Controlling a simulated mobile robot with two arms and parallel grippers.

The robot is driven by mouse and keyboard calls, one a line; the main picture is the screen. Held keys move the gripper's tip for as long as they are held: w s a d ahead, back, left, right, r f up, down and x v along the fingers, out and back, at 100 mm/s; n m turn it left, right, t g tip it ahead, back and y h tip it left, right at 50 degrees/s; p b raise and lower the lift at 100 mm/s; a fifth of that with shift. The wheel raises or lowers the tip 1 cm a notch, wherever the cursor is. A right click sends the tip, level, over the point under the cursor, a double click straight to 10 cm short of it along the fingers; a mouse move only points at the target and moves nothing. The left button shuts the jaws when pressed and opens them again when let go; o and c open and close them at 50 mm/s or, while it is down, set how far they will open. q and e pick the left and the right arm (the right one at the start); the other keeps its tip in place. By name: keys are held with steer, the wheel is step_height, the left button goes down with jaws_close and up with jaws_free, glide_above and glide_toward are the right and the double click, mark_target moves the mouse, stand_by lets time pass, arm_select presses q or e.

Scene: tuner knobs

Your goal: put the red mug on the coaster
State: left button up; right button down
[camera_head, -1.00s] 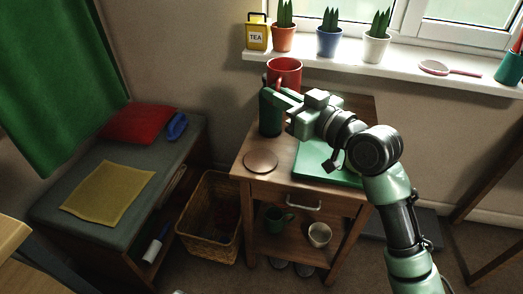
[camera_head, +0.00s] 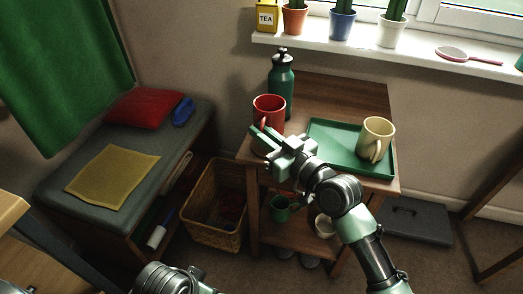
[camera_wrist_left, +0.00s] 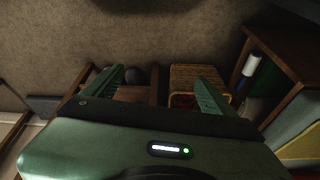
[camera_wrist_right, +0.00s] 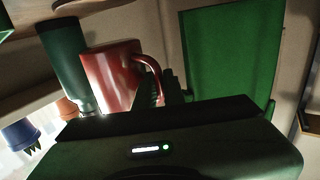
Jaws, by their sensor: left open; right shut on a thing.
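The red mug (camera_head: 269,106) is upright above the left part of the small wooden table. My right gripper (camera_head: 262,136) is shut on its handle; the red mug also shows in the right wrist view (camera_wrist_right: 108,75) with its handle at my fingers. The round brown coaster (camera_head: 259,151) lies at the table's front left, mostly hidden under my right gripper. I cannot tell whether the mug's base touches anything. My left gripper (camera_wrist_left: 158,88) is open and empty, pointing down over the floor side of the table.
A dark green bottle (camera_head: 281,90) stands close behind the mug. A green tray (camera_head: 330,157) with a cream mug (camera_head: 376,137) fills the table's right side. A wicker basket (camera_head: 216,222) stands on the floor at left. The table's back is clear.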

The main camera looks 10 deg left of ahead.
steer(key=shift+f, duration=0.8)
arm_select(q)
steer(key=shift+s+a+r+b, duration=0.1)
steer(key=shift+s+r+b, duration=0.25)
steer(key=shift+b, duration=0.3)
arm_select(e)
steer(key=shift+f, duration=1.25)
arm_select(q)
steer(key=shift+w+f, duration=0.15)
arm_select(e)
steer(key=shift+f, duration=0.15)
steer(key=c, duration=1.5)
jaws_free()
steer(key=shift+f, duration=0.1)
arm_select(q)
steer(key=shift+r+p, duration=0.3)
steer(key=shift+r, duration=0.15)
arm_select(e)
steer(key=v, duration=1.2)
